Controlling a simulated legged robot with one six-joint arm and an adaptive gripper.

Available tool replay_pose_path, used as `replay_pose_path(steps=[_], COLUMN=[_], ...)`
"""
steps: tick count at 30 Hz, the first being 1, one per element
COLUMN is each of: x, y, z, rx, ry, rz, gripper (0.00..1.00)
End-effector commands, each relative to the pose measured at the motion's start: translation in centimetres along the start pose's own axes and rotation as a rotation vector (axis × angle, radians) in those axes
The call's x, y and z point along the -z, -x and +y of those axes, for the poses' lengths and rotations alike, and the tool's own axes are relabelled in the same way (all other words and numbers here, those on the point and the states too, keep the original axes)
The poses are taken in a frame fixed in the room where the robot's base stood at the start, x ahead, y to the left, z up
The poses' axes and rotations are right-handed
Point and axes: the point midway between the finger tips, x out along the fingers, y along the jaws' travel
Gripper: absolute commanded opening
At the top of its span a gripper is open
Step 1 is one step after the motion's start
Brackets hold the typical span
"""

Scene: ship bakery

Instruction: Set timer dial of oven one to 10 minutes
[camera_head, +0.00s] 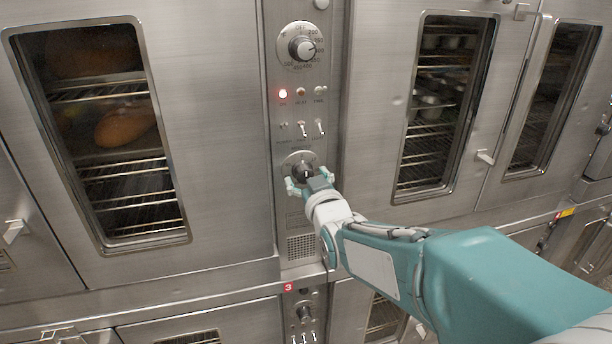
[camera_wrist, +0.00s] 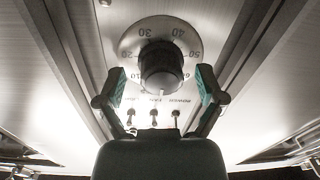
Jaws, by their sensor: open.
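The timer dial is a dark round knob (camera_head: 303,169) on a plate with minute marks, low on the steel control panel. In the wrist view the knob (camera_wrist: 161,62) appears upside down, with 10, 20, 30, 40, 50 and 60 around it. A pale mark shows at the knob's lower edge there, between 10 and 60; I cannot read the setting surely. My gripper (camera_head: 309,182) is open in front of the dial. In the wrist view its green-padded fingers (camera_wrist: 160,86) stand on either side of the knob, apart from it. No oven-one label is legible.
A temperature dial (camera_head: 302,48) sits higher on the panel. Oven doors with windows flank the panel. A red 3 label (camera_head: 288,287) marks the lower panel.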

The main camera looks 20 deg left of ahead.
Motion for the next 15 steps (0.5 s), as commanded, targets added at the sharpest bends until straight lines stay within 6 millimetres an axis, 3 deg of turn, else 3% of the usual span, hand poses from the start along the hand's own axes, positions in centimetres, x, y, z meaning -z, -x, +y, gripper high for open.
replay_pose_path(steps=[10, 11, 15], x=[0.04, 0.04, 0.04], y=[-0.60, -0.59, -0.59], z=[0.11, 0.12, 0.11], rx=[0.000, 0.000, 0.000], ry=[-0.001, -0.001, -0.001], rz=[0.000, 0.000, 0.000], gripper=[0.88, 0.83, 0.21])
